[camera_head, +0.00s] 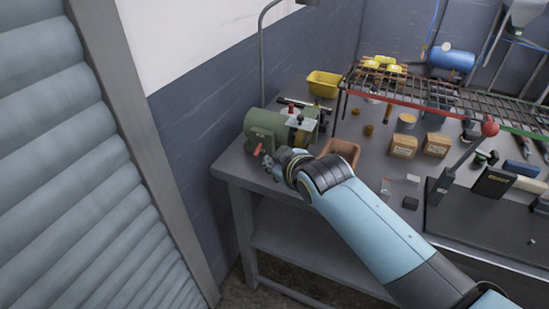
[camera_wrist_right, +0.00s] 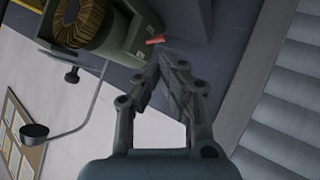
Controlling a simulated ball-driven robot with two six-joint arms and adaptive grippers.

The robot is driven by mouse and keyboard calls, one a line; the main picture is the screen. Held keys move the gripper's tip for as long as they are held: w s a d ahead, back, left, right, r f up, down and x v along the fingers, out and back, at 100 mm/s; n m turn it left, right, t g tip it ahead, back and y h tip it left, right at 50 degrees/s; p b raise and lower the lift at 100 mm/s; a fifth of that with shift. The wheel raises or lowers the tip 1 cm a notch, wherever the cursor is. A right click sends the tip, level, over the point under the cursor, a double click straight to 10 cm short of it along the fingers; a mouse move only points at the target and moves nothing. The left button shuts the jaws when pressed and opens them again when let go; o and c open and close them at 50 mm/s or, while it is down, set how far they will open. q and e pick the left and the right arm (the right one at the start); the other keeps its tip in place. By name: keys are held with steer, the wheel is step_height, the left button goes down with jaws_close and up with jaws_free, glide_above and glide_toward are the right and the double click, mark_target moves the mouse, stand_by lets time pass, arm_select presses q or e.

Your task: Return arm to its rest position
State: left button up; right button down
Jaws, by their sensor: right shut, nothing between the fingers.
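My right arm (camera_head: 375,230), light blue with dark joints, reaches in from the lower right of the head view. Its gripper (camera_head: 268,165) is over the left end of the workbench, just in front of a green machine (camera_head: 265,130) with a red handle (camera_head: 261,149). In the right wrist view the two grey fingers (camera_wrist_right: 168,62) come together at the tips with nothing held. The red handle (camera_wrist_right: 155,41) shows just beyond the tips; I cannot tell the exact gap. My left gripper is not in view.
The grey workbench (camera_head: 232,170) holds a yellow bin (camera_head: 324,84), an orange-brown bin (camera_head: 342,151), cardboard boxes (camera_head: 404,145) and a wire rack (camera_head: 430,93). A lamp pole (camera_head: 262,60) stands behind the machine. A ribbed shutter (camera_head: 70,170) is at left.

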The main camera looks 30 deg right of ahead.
steer(key=s+d+f+g+b, duration=0.15)
steer(key=s+f+b, duration=0.45)
steer(key=f, duration=0.7)
steer(key=s+d+f+g+b, duration=0.15)
steer(key=s+f+b, duration=0.45)
steer(key=f, duration=0.6)
steer(key=s+f+g+b, duration=0.2)
steer(key=s+f+b, duration=0.2)
steer(key=s+f, duration=0.65)
arm_select(q)
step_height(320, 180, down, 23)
steer(key=b, duration=0.7)
arm_select(e)
steer(key=s+d+f+m+g, duration=0.2)
steer(key=s+f, duration=0.9)
steer(key=s, duration=0.2)
steer(key=s+d+f+m+g, duration=0.2)
steer(key=s+f+g, duration=0.1)
steer(key=s+f, duration=0.8)
steer(key=s, duration=0.2)
steer(key=shift+s+m+g, duration=0.3)
steer(key=shift+s, duration=0.1)
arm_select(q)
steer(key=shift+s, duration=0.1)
arm_select(e)
steer(key=shift+d, duration=0.1)
